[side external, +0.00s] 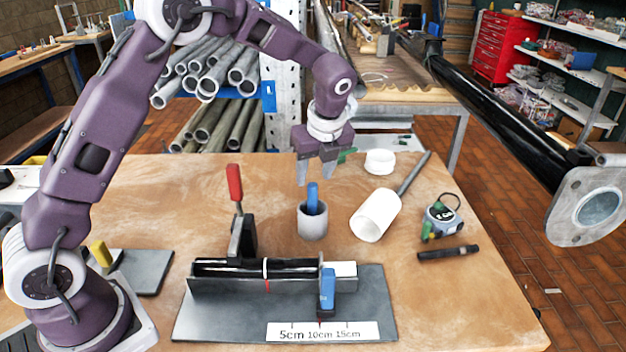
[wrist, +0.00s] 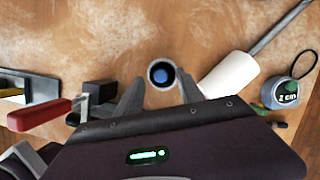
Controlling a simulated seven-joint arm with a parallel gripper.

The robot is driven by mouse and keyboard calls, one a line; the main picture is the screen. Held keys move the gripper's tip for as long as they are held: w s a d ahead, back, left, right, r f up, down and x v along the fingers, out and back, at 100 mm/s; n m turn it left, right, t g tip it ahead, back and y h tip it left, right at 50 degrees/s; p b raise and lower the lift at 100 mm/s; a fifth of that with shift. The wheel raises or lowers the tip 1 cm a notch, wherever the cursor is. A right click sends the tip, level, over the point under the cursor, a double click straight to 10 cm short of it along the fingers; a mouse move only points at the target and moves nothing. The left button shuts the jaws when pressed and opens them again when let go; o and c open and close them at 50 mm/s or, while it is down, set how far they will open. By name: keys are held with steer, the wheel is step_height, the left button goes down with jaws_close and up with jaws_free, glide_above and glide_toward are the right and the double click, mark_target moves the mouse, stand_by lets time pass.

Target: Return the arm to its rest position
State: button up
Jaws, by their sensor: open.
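My gripper (side external: 316,172) is open and empty. It hangs above the wooden table, just above and behind a grey cup (side external: 312,222) with a blue-handled item (side external: 312,196) standing in it. In the wrist view the cup (wrist: 162,73) shows between and beyond the two open fingers (wrist: 160,95), apart from them. My arm reaches over the table from the left, bent at the elbow.
A fixture plate (side external: 360,300) holds a black tube (side external: 225,267), with a red-handled clamp (side external: 235,190) behind it. Right of the cup lie a white roller (side external: 376,215), a tape measure (side external: 441,220) and a black marker (side external: 448,253). A white ring (side external: 380,161) lies behind. The table's right front is clear.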

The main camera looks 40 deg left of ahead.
steer(key=s+d+r+n+t+h, duration=0.1)
steer(key=s+d+r+n+t, duration=0.1)
steer(key=s+r+n, duration=0.85)
steer(key=s+d+r+n+t+h, duration=0.1)
steer(key=s+n, duration=0.5)
steer(key=s, duration=0.5)
steer(key=s+d+r+n+t+h, duration=0.1)
steer(key=s+n, duration=0.5)
steer(key=s, duration=0.4)
steer(key=shift+s+h, duration=0.3)
steer(key=shift+s, duration=0.1)
